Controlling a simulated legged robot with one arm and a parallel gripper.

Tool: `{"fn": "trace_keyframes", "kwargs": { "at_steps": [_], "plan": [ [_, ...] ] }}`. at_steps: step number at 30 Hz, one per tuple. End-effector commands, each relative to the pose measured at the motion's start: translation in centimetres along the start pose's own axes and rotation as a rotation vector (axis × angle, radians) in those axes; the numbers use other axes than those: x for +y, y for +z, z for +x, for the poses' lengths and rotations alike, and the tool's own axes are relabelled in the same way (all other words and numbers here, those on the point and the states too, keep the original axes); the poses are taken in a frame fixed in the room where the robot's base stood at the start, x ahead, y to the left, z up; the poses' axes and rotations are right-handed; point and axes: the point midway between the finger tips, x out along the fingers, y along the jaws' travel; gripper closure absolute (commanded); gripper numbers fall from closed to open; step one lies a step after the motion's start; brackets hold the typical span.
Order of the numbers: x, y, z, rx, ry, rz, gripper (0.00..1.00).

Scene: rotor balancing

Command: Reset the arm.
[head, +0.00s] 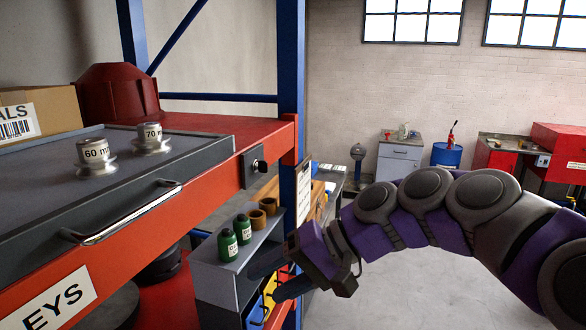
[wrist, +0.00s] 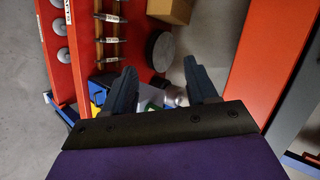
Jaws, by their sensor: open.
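My purple arm reaches in from the right in the head view. My gripper (head: 268,274) is at its end, beside the rack's blue post and pointing left and down. In the wrist view my gripper (wrist: 162,88) shows two dark fingers spread apart with nothing held between them. Below the fingers, blurred small items and a dark round disc (wrist: 160,50) are visible; the gripper's body hides part of them.
A red and blue rack (head: 290,60) stands close on the left, with a grey tray bearing two metal weights labelled 60 (head: 95,158) and 70 (head: 152,138). Green bottles (head: 228,245) stand on a small grey cabinet near my gripper. Open floor lies at right.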

Motion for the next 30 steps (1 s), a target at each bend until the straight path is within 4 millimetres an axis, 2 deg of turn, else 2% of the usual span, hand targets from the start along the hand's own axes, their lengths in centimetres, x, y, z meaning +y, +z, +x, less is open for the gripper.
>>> {"fn": "trace_keyframes", "kwargs": {
  "at_steps": [1,5,7,12,16,18,21,30],
  "plan": [
    [1.6,2.5,1.2,-0.025,0.080,-0.008,0.43],
    [6.5,8.2,3.1,-0.072,0.299,-0.014,0.43],
    [9.8,11.2,3.5,-0.097,0.419,-0.004,0.43],
    [17.9,18.3,2.7,-0.145,0.690,0.051,0.43],
    [22.6,22.6,1.3,-0.171,0.840,0.106,0.43],
    [24.2,24.2,0.6,-0.180,0.892,0.128,0.43],
    [25.6,25.7,0.0,-0.191,0.935,0.152,0.43],
    [26.0,26.1,-0.2,-0.193,0.948,0.158,0.43]
  ]
}}
